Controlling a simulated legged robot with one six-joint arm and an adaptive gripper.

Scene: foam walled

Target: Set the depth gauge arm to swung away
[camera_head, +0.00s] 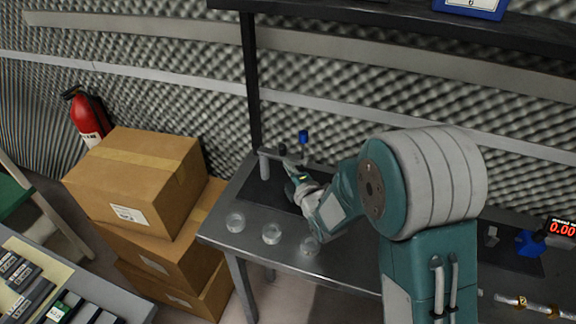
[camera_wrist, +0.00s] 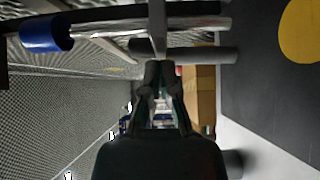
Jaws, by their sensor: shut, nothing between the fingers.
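The depth gauge stands at the back left of the bench, with a grey post (camera_head: 265,165) and a grey arm (camera_head: 280,155) reaching right from its top. A blue-capped part (camera_head: 303,137) rises near the arm's far end. My gripper (camera_head: 293,172) is shut and empty, close to the arm; the head view does not show clearly whether they touch. In the wrist view my gripper's fingertips (camera_wrist: 160,68) are together, just below a thin grey bar (camera_wrist: 157,28). A blue cylinder (camera_wrist: 45,32) shows at upper left there, beside lengthwise grey bars. My forearm hides part of the bench.
The bench (camera_head: 340,265) carries several clear round dishes (camera_head: 271,233) along its front left. A dark mat (camera_head: 250,190) lies under the gauge. Cardboard boxes (camera_head: 135,180) stand left of the bench. A red readout (camera_head: 562,228) is at far right, and a shelf (camera_head: 400,20) overhangs the back.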

